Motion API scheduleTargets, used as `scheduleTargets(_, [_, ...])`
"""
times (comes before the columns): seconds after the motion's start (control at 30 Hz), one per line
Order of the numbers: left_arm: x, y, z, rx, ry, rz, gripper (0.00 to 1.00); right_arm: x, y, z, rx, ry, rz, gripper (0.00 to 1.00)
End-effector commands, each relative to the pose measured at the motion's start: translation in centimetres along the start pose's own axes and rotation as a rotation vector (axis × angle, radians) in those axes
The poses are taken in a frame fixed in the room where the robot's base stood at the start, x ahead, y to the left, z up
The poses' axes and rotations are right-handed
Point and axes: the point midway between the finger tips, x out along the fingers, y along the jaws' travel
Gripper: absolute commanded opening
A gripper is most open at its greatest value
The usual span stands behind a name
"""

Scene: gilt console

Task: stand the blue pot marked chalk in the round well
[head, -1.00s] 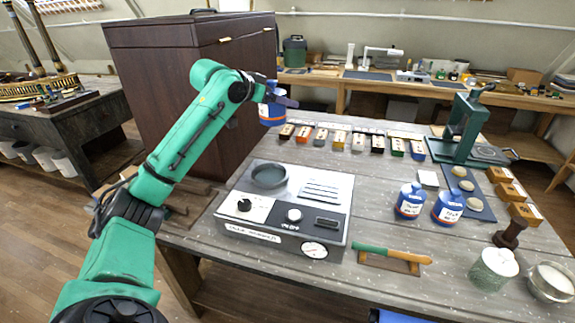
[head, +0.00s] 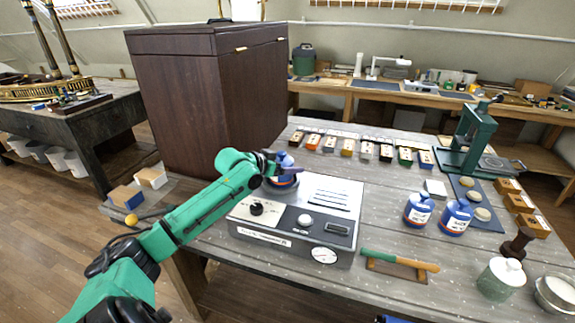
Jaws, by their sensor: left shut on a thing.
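A blue pot (head: 286,180) with a pale label and an orange band is at the round well (head: 269,187) in the top of the grey console (head: 262,225). My left gripper (head: 283,164) is shut on the upper part of this pot. The pot looks upright and its base is within the outline of the well, but I cannot tell whether it touches the bottom. Its label is too small to read. Two similar blue pots stand to the right, one (head: 418,209) beside the other (head: 455,217). My right gripper is not in view.
A dark wooden cabinet (head: 205,100) stands behind the console. Several small blocks line the back of the table, and a green press (head: 470,140) stands at back right. Bare table lies between console and pots.

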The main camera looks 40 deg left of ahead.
Motion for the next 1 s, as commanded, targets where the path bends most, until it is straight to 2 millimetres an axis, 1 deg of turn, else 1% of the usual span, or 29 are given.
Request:
scheduleTargets(0.03, [0.0, 0.0, 0.0, 0.001, 0.003, 0.0, 0.0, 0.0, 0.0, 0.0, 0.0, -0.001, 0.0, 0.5])
scheduleTargets(0.07, [0.1, 0.0, 0.2, 0.0, -0.002, 0.001, 0.93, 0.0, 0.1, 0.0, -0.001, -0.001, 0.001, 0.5])
scheduleTargets(0.1, [0.1, 0.0, 0.1, 0.0, -0.002, 0.001, 1.0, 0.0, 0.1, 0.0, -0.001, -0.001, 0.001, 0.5])
scheduleTargets(0.37, [0.0, 0.0, 0.0, 0.0, -0.001, 0.001, 1.0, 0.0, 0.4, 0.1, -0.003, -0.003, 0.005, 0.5])
scheduleTargets(0.47, [-0.5, -0.1, 0.2, 0.0, -0.003, 0.0, 1.0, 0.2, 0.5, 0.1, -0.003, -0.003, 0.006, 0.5])
scheduleTargets(0.77, [-4.0, 0.1, 0.3, -0.002, -0.003, 0.004, 1.0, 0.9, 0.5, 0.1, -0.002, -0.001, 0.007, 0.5])
scheduleTargets(1.0, [-7.4, 0.1, 0.2, -0.004, -0.002, 0.005, 1.0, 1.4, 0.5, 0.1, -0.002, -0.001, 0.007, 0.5])
